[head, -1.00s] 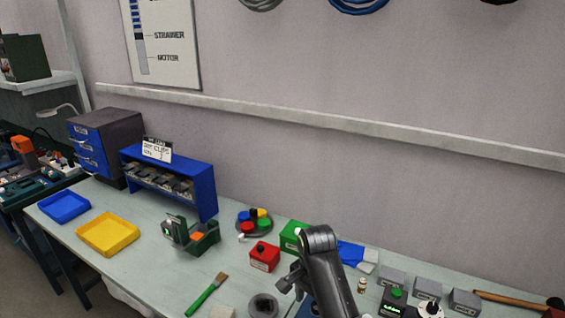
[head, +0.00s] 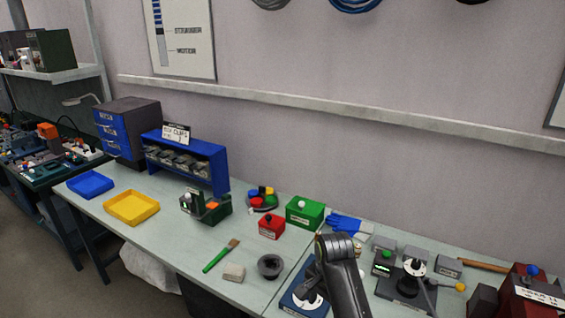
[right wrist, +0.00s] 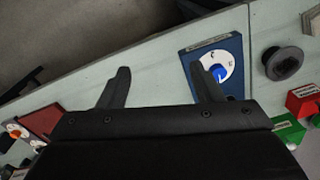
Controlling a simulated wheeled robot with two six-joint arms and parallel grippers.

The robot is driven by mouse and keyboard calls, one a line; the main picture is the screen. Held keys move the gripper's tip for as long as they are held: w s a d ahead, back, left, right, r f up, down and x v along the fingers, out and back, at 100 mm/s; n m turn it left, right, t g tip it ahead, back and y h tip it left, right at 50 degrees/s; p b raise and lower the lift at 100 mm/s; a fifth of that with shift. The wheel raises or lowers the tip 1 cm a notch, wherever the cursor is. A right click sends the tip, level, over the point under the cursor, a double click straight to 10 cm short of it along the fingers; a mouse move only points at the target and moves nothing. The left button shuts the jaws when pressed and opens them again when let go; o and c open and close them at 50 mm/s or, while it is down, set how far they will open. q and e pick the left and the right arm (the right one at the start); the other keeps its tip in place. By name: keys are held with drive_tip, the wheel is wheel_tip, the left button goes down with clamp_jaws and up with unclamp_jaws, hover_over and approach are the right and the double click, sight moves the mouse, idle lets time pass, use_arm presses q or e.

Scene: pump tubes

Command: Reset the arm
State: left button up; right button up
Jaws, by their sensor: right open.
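My right arm (head: 343,277) rises at the bottom middle of the head view, over the near part of the bench. In the right wrist view my right gripper (right wrist: 160,82) is open, with nothing between its two dark fingers. A blue plate with a white dial and blue knob (right wrist: 238,80) lies beyond the right-hand finger, which overlaps its edge in the picture. In the head view the blue plate (head: 289,302) is partly hidden by my arm. My left gripper is not in view.
Lever units (head: 410,285) and a red machine (head: 525,293) crowd the right.

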drive_tip(key=s+d+f+n+t, duration=0.25)
drive_tip(key=s+d+f, duration=0.55)
drive_tip(key=s+d, duration=0.5)
drive_tip(key=s+d+r+n+h, duration=0.1)
drive_tip(key=s+d+r+n, duration=0.2)
drive_tip(key=s, duration=0.6)
drive_tip(key=s+d+r+n+h, duration=0.1)
drive_tip(key=s+d+n, duration=0.25)
drive_tip(key=s, duration=0.55)
wheel_tip(320, 180, down, 34)
drive_tip(key=d+b, duration=0.2)
drive_tip(key=b, duration=0.6)
use_arm(q)
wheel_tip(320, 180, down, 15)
drive_tip(key=b, duration=0.6)
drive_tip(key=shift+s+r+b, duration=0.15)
drive_tip(key=shift+b, duration=0.15)
use_arm(e)
drive_tip(key=s+f+g, duration=0.1)
drive_tip(key=s+f, duration=0.6)
drive_tip(key=f, duration=0.3)
drive_tip(key=s+a+f, duration=0.1)
drive_tip(key=s+f, duration=0.7)
drive_tip(key=f, duration=0.3)
drive_tip(key=shift+s+g+y, duration=0.15)
drive_tip(key=shift+g+y, duration=0.2)
drive_tip(key=shift+y, duration=0.05)
